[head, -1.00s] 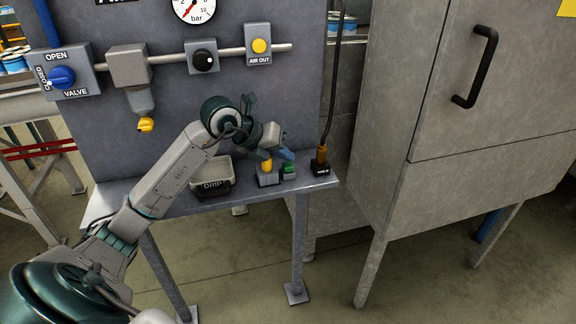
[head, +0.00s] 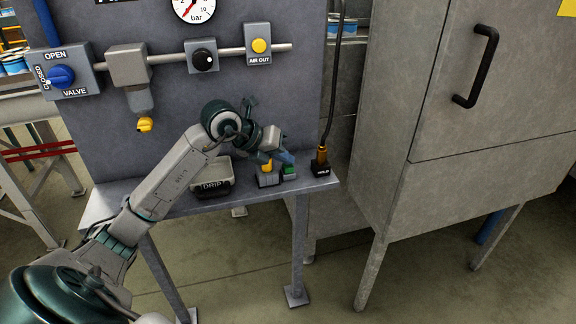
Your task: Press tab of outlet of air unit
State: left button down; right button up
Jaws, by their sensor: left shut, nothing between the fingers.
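The air unit (head: 220,100) is an upright grey panel with a shelf. Its outlet, labelled AIR OUT (head: 259,57), is a grey box with a round yellow face (head: 259,46). On the shelf stands a small grey block with a yellow piece (head: 267,168), and right beside it a small green part (head: 289,171). Which of these is the named tab I cannot tell. My left gripper (head: 286,157) is shut and empty, its blue fingertips just above the green part; contact cannot be made out. My right gripper is not in view.
A grey tray marked DRIP (head: 213,172) sits left of the block. A black block with a brass fitting and cable (head: 321,162) stands at the shelf's right end. A blue valve knob (head: 61,77) and black knob (head: 204,60) are on the panel. A grey cabinet (head: 470,110) stands right.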

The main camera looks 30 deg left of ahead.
aim_at(284, 167)
pick_arm(q)
jog(key=shift+f, duration=0.25)
jog(key=shift+r, duration=0.1)
dwell(0.3)
jog(key=shift+r+p, duration=0.45)
jog(key=shift+r, duration=0.35)
jog(key=shift+r+p, duration=1.8)
jog(key=shift+r, duration=0.75)
jog(key=shift+f, duration=0.1)
